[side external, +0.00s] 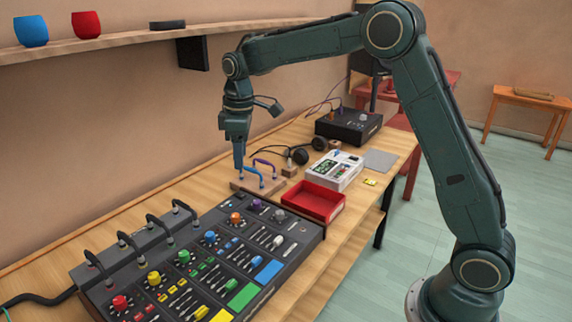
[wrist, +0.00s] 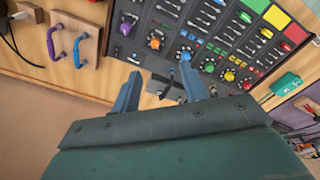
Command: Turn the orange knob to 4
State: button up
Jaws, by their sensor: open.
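The orange knob (side external: 235,218) is on the dark mixer panel (side external: 317,235), in the row of coloured knobs between the purple knob (side external: 255,204) and the blue knob (side external: 210,237). In the wrist view the orange knob (wrist: 155,42) lies beyond the fingertips, near the panel's edge. The number its pointer faces is too small to read. My gripper (side external: 239,168) hangs pointing down, above and behind the panel near the wooden handle block. In the wrist view my gripper (wrist: 161,72) has its two fingers apart with nothing between them. It is not touching the knob.
The block with a blue handle (side external: 248,173) and a purple handle (side external: 265,162) stands close to my gripper. A red tray (side external: 335,211) and a white device (side external: 345,182) are right of it. Black cable loops (side external: 160,222) rise along the panel's back edge.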

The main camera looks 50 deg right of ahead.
jog(key=n, duration=0.1)
send_over(235, 215)
jog(key=shift+g, duration=0.4)
notch_tip(235, 215, down, 6)
jog(key=shift+r, duration=0.1)
notch_tip(235, 215, down, 14)
jog(key=shift+r, duration=0.1)
dwell(0.3)
grip_shut()
